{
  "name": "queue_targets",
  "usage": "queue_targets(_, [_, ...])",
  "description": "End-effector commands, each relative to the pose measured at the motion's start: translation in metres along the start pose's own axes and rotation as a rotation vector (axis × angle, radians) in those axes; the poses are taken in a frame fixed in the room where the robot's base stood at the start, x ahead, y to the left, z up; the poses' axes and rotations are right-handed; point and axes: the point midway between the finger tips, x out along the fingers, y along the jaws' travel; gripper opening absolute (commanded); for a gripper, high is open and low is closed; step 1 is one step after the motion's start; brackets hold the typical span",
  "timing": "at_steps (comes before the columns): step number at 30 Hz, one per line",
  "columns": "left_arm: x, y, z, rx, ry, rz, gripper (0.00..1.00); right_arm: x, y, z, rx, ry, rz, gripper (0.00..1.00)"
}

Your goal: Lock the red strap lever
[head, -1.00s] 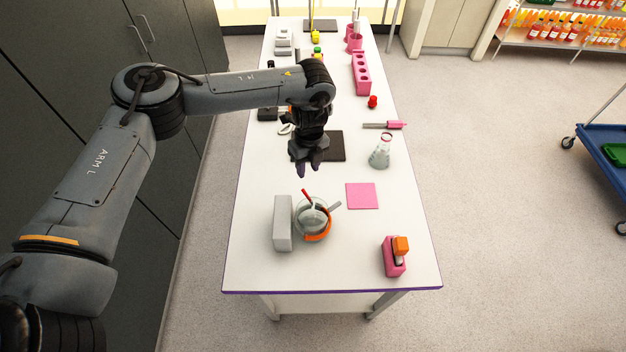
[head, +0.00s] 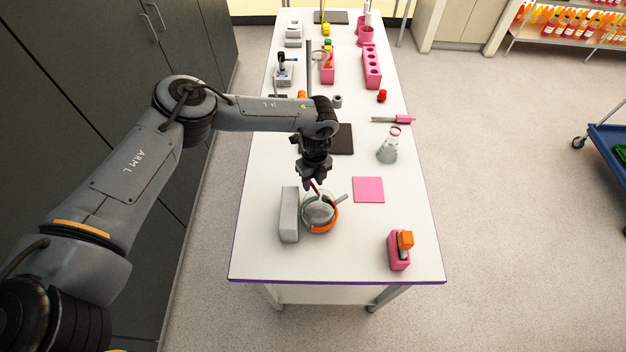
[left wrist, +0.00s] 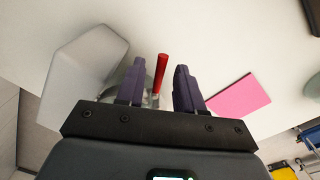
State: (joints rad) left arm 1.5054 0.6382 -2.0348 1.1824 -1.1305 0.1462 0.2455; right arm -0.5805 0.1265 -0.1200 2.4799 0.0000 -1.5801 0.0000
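The red strap lever (left wrist: 160,72) stands up from the round vessel with the orange band (head: 320,213), beside a grey block on the table. In the left wrist view the lever shows between the two fingers of my left gripper (left wrist: 160,88), with a gap on each side. The left gripper (head: 315,182) is open, just above the vessel in the head view, and hides part of the lever there. I cannot tell its exact height over the lever. My right gripper is not in view.
The grey block (head: 290,215) stands close to the vessel's left side. A pink square (head: 369,190) lies to its right, with a flask (head: 389,146) behind. A pink holder with an orange top (head: 399,250) is at front right. The table front is mostly clear.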

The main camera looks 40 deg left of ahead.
Motion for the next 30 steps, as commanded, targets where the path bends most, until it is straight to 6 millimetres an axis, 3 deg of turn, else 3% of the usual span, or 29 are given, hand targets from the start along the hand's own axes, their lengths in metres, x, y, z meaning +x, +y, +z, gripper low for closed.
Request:
queue_targets(4, [0.000,0.000,0.000,0.000,0.000,0.000,0.34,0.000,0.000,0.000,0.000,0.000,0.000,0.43])
queue_targets(11, [0.000,0.000,0.000,0.000,0.000,0.000,0.00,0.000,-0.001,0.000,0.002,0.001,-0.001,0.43])
queue_targets(22, [-0.002,0.001,0.000,-0.023,0.003,0.000,0.00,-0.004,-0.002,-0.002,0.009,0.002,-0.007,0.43])
queue_targets(30, [-0.004,0.007,-0.001,-0.153,0.010,0.002,0.00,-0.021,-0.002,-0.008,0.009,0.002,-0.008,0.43])
